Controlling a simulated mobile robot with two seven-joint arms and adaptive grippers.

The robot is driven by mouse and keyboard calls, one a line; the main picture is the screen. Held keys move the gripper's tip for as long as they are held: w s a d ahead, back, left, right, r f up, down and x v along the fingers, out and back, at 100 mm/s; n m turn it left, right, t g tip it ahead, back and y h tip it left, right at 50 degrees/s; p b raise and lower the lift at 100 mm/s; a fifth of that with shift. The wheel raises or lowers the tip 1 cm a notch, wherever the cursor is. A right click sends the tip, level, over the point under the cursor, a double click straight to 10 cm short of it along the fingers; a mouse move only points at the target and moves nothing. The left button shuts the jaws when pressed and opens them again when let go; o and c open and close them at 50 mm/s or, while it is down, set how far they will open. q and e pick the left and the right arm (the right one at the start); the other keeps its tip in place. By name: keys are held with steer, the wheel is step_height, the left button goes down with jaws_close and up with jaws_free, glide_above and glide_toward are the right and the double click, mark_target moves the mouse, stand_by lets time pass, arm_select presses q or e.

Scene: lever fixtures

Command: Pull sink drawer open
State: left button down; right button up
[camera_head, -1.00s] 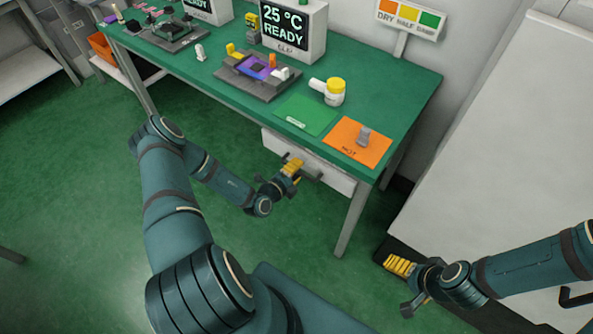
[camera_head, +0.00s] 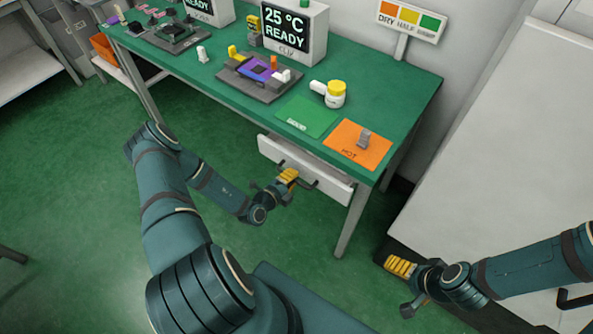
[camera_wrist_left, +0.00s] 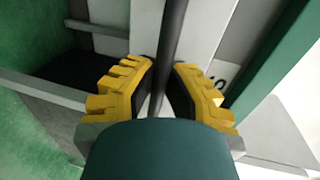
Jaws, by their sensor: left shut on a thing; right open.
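A white drawer (camera_head: 330,187) with a dark bar handle (camera_head: 309,183) sits under the green-topped table. It stands out a little from the table's front edge. My left gripper (camera_head: 288,177) is at the drawer front, shut on the handle. In the left wrist view the dark handle bar (camera_wrist_left: 170,50) runs between the yellow fingers of the left gripper (camera_wrist_left: 160,92). The drawer's inside is mostly hidden in the head view; a dark gap shows in the left wrist view. My right gripper (camera_head: 399,266) is open and empty at the lower right, away from the drawer.
The green table (camera_head: 385,93) carries a grey fixture (camera_head: 270,89), a yellow-lidded jar (camera_head: 336,94), a green mat (camera_head: 306,117) and an orange mat (camera_head: 372,150). A large white cabinet (camera_head: 500,130) stands at right. Green floor in front of the drawer is open.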

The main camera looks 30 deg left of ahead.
arm_select(q)
steer(key=f+p+v, duration=0.2)
steer(key=f+v, duration=0.2)
steer(key=v, duration=1.5)
steer(key=shift+s+a, duration=0.15)
steer(key=shift+s, duration=0.3)
steer(key=c, duration=1)
jaws_free()
steer(key=v, duration=1.2)
